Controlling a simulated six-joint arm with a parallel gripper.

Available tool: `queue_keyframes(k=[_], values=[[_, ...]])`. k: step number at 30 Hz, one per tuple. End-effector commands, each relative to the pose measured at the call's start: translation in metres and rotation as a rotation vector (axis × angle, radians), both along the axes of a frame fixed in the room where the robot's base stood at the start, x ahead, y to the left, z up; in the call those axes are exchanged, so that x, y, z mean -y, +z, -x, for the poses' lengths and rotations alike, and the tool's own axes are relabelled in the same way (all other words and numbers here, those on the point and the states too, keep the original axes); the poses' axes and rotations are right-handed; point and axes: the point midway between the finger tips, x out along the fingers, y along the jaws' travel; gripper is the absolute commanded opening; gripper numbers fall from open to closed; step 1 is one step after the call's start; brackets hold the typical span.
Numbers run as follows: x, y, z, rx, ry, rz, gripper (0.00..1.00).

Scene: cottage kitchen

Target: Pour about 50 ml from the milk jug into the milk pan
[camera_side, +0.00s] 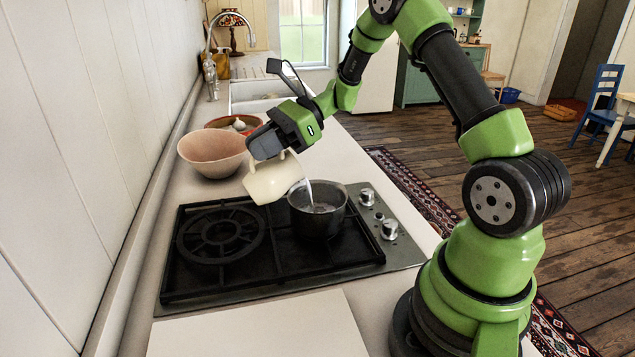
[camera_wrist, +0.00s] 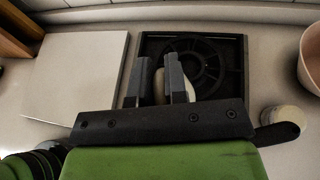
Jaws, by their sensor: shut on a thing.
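The cream milk jug (camera_side: 272,182) is tilted steeply in the side view, its mouth toward the milk pan. My gripper (camera_side: 268,143) is shut on the jug, above the hob's back edge. A thin pale stream (camera_side: 308,190) runs from the jug's lip down into the dark metal milk pan (camera_side: 318,219), which stands upright on the hob's right part. Some pale liquid shows inside the pan; its level is unclear. In the wrist view, my gripper's fingers (camera_wrist: 160,82) flank part of the jug (camera_wrist: 190,90); the rest is hidden. I cannot make out the pan there.
The black hob (camera_side: 220,238) has a bare left burner and knobs at right. A white board (camera_side: 260,326) lies in front. A pale round thing (camera_wrist: 283,118) shows in the wrist view.

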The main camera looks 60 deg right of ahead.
Motion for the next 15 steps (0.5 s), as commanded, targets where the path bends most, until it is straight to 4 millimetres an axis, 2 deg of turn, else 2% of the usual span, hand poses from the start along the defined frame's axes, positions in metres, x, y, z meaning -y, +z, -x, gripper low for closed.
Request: queue_keyframes(k=[15], values=[[0.0027, 0.0030, 0.0016, 0.021, 0.000, -0.033, 0.00]])
